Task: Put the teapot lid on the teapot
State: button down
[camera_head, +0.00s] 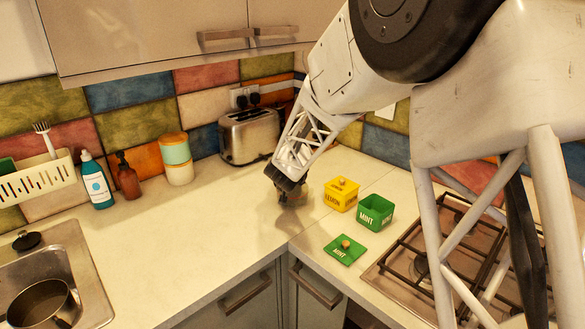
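I see no clear teapot. My gripper (290,195) points down just above the counter near the corner, left of the yellow tin. Something small, dark and reddish shows at its fingertips, but I cannot tell whether it is held or what it is. A green lid (345,250) marked MINT, with an orange-brown knob, lies flat on the counter. The open green tin (376,213) marked MINT stands behind it to the right. A dark round lid-like thing with a knob (27,240) is at the sink's back edge.
A metal pot (44,304) sits in the sink (82,279). A toaster (249,137), stacked canisters (176,158), bottles (97,181) and a cutlery rack (37,181) line the wall. A gas hob (402,268) is at right. The counter's middle (190,235) is clear.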

jog(key=shift+f, duration=0.15)
jog(key=c, duration=1)
grip_release()
jog(key=shift+r, duration=0.2)
jog(key=shift+s+r, duration=0.25)
jog(key=shift+s, duration=0.2)
jog(key=d+v, duration=0.1)
jog(key=v, duration=1)
jog(key=shift+a, duration=0.45)
